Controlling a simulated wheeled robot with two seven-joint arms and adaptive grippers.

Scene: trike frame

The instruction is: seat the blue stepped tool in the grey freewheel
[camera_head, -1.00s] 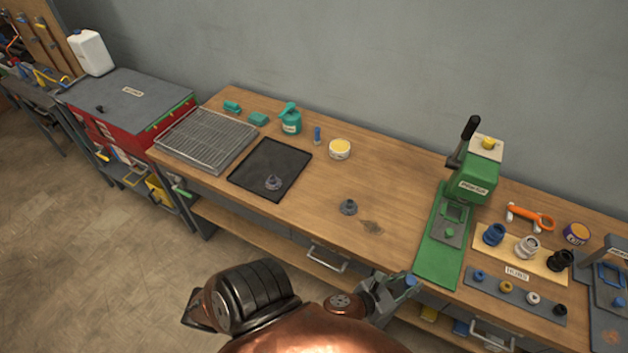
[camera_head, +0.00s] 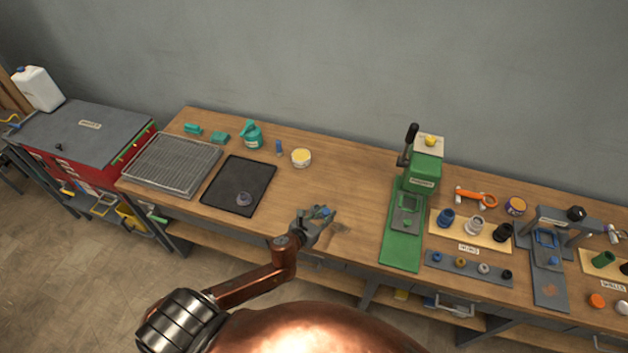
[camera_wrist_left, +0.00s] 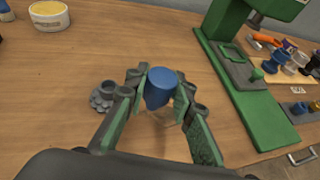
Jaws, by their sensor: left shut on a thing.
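My left gripper (camera_head: 324,216) is shut on the blue stepped tool (camera_wrist_left: 160,88), which stands up between the fingertips in the left wrist view. The gripper is over the bench, left of the green press. A grey toothed freewheel (camera_wrist_left: 103,97) lies on the wood just left of the fingers in the wrist view, apart from the tool. In the head view the gripper largely hides that freewheel. Another grey toothed part (camera_head: 244,199) lies on the black tray (camera_head: 222,190). The tool's lower end is hidden. My right gripper is not in view.
The green press (camera_head: 403,240) stands to the right, with a rack of small coloured parts (camera_head: 468,268) beyond it. A yellow-topped tin (camera_head: 301,158) and a teal can (camera_head: 252,134) stand at the back. The wood between tin and press is clear.

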